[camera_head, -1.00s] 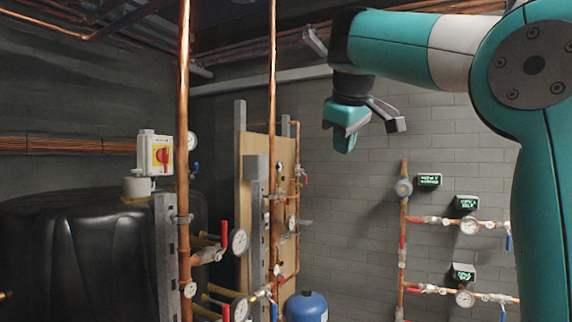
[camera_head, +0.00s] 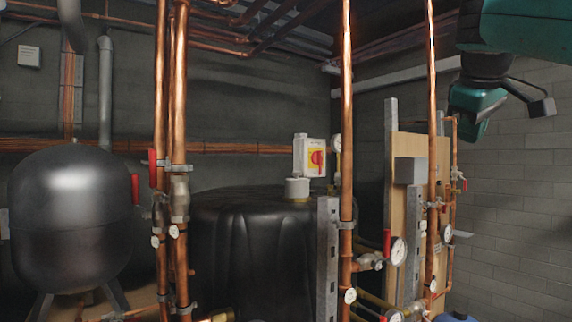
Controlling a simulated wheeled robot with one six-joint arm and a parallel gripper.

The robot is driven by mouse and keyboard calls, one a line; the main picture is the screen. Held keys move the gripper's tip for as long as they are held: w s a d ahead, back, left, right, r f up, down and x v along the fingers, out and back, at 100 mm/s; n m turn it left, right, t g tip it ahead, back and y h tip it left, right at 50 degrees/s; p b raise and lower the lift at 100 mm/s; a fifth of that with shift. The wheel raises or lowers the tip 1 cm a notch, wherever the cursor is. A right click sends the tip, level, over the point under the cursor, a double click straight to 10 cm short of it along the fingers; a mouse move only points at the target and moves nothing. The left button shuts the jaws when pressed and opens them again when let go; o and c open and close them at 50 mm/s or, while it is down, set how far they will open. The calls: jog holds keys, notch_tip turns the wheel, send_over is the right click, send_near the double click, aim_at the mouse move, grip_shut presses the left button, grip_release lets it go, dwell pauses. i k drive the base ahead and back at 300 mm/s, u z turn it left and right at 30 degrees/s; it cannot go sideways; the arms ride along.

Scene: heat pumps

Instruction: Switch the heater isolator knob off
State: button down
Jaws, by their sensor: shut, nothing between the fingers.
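The heater isolator is a white box with a yellow plate (camera_head: 307,157) and a red knob (camera_head: 318,158). It stands on a white fitting (camera_head: 298,187) on top of the black tank, at the middle of the head view. A copper pipe runs just to its right and leaves the knob visible. My gripper (camera_head: 474,128) is at the upper right, pointing down, empty and shut. It is well to the right of the isolator and apart from it.
The black tank (camera_head: 255,245) fills the middle. Vertical copper pipes (camera_head: 347,120) stand right of the isolator, and more (camera_head: 178,110) stand left of it. A grey strut (camera_head: 328,260), red-handled valves and gauges (camera_head: 398,251) are at lower right. A dark round vessel (camera_head: 68,215) is at left.

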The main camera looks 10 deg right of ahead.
aim_at(316, 157)
jog(key=u, duration=0.45)
jog(key=i, duration=1.8)
jog(key=z, duration=0.4)
